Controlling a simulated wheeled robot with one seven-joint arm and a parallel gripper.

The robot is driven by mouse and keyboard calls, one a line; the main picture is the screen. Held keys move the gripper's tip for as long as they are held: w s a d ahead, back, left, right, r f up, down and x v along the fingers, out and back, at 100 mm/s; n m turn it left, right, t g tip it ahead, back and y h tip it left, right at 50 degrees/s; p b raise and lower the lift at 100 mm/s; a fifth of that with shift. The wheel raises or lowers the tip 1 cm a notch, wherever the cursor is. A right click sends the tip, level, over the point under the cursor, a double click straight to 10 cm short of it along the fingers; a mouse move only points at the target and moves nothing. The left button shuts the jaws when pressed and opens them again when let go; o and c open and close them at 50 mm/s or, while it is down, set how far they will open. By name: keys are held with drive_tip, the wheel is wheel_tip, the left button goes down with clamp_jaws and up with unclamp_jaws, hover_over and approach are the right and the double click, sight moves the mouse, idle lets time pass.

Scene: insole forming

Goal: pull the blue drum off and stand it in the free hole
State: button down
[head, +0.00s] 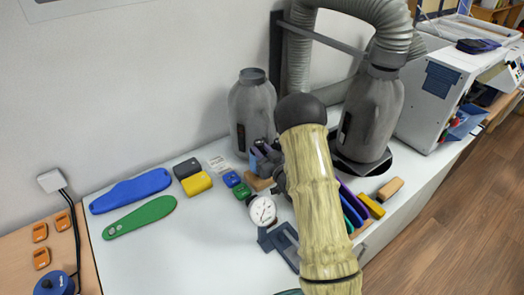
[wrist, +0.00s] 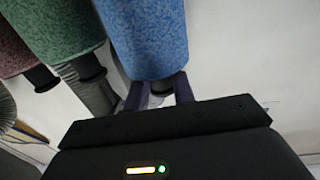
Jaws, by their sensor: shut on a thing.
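The blue drum (wrist: 147,38) is a speckled blue cylinder at the top middle of the wrist view. The purple fingers of my gripper (wrist: 158,94) are shut at its lower end, and the exact contact is partly hidden. There, my gripper (head: 263,157) shows only partly, beside my arm and in front of the grey bottle-shaped canister. I cannot make out the free hole in either view.
A green drum (wrist: 58,28) and a dark red drum (wrist: 14,45) hang close left of the blue one. On the white bench are a dial gauge (head: 262,211), blue (head: 130,190) and green (head: 140,216) flat pieces and small blocks. Canisters (head: 252,112) (head: 370,115) stand behind.

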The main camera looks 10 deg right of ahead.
drive_tip(key=shift+f+b, duration=1.65)
drive_tip(key=shift+b, duration=0.45)
idle(1.0)
idle(0.3)
drive_tip(key=c, duration=1.1)
unclamp_jaws()
drive_tip(key=shift+o, duration=0.4)
drive_tip(key=shift+o, duration=0.9)
drive_tip(key=shift+s+d+r+p, duration=0.15)
drive_tip(key=shift+r+p, duration=0.5)
drive_tip(key=shift+r, duration=0.9)
drive_tip(key=shift+s+r+p, duration=0.25)
drive_tip(key=shift+r+p, duration=0.4)
drive_tip(key=shift+r, duration=0.85)
